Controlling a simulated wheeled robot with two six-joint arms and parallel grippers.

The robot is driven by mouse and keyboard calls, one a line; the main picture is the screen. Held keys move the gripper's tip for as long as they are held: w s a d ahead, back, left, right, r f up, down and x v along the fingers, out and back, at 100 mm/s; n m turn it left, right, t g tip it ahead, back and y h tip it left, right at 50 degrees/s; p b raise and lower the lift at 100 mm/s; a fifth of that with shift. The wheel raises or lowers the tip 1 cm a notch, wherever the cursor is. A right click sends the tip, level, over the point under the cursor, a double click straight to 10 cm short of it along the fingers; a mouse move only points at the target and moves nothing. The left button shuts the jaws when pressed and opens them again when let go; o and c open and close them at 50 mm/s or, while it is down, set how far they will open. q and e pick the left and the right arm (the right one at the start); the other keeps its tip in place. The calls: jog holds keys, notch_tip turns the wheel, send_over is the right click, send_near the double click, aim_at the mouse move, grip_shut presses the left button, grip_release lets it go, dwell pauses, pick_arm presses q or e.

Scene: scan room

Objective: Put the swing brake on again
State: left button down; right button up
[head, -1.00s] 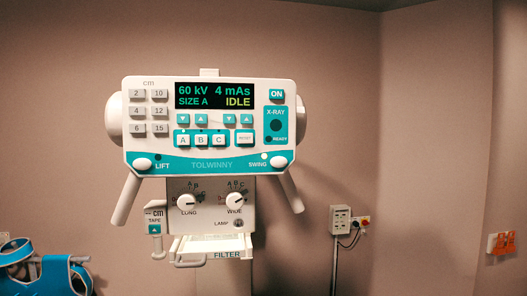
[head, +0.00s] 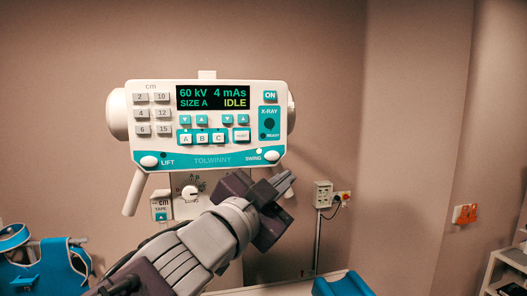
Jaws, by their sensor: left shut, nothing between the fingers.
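The X-ray control head (head: 212,125) hangs against the back wall. The white SWING knob (head: 271,155) is at its lower right corner, with a small lit white lamp just above it. The matching LIFT knob (head: 149,161) is at the lower left. My left gripper (head: 288,180) comes up from below, shut and empty, with its tip just below and right of the SWING knob; I cannot tell whether they touch. My left arm hides the WIDE dial, the lamp button and the filter tray. My right gripper is not in view.
The left handle (head: 134,193) hangs below the head. A wall socket (head: 322,194) with cables is to the right, and an orange wall fitting (head: 465,214) is farther right. A blue apron (head: 45,265) is at lower left. A shelf (head: 506,262) stands at right.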

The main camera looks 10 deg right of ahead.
aim_at(272, 156)
pick_arm(q)
jog(key=shift+s+d+r+h, duration=0.15)
jog(key=shift+s+r+h, duration=0.25)
jog(key=shift+r, duration=0.45)
jog(key=shift+w, duration=0.15)
jog(key=shift+w+a+p, duration=0.2)
jog(key=shift+w+p, duration=2.95)
jog(key=shift+w, duration=1.1)
